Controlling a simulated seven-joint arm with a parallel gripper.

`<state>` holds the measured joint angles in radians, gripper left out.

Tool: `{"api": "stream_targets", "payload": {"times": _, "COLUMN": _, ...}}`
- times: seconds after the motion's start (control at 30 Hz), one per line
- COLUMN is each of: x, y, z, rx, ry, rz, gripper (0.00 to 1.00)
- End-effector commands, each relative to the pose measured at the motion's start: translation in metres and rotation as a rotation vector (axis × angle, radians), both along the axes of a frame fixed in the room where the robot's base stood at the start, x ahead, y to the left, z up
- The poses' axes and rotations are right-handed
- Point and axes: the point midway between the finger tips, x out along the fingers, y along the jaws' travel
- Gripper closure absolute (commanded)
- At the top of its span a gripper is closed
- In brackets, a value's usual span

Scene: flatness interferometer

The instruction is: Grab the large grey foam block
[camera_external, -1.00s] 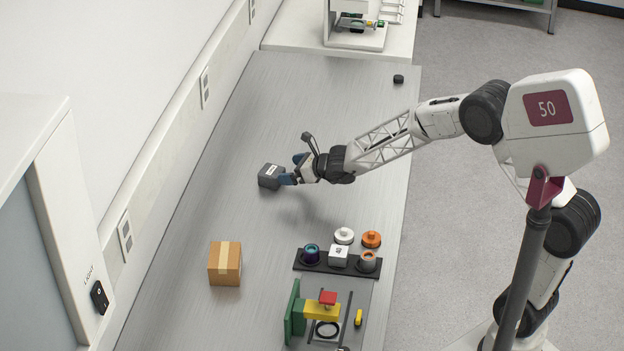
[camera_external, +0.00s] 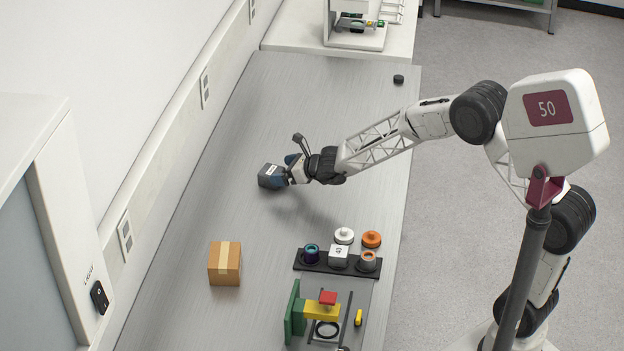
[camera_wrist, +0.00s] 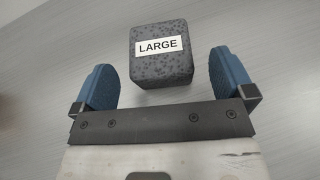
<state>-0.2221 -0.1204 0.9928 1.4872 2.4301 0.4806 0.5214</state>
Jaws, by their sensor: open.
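The large grey foam block (camera_external: 269,175) sits on the bench beyond the middle of the external view. In the wrist view the block (camera_wrist: 161,68) is dark grey and speckled, with a white label reading LARGE. My gripper (camera_external: 285,171) is at the block's right side in the external view. In the wrist view its blue fingers (camera_wrist: 161,82) are spread wide, one on each side of the block's near part, with gaps left and right. The fingers do not touch the block there. One finger is partly hidden in the external view.
A cardboard box (camera_external: 225,270) stands on the bench toward the front left. A black rack (camera_external: 318,264) with small parts and a green and yellow fixture (camera_external: 310,315) are at the front right. A small black cylinder (camera_external: 398,79) lies at the back. The bench around the block is clear.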

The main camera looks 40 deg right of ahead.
Motion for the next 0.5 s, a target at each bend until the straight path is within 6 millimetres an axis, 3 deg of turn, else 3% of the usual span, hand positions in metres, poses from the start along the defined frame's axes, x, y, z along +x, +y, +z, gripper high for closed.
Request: {"api": "stream_targets", "payload": {"times": 0.5, "x": 0.033, "y": 0.022, "z": -0.016, "rx": -0.001, "ry": 0.001, "rz": 0.000, "gripper": 0.00}}
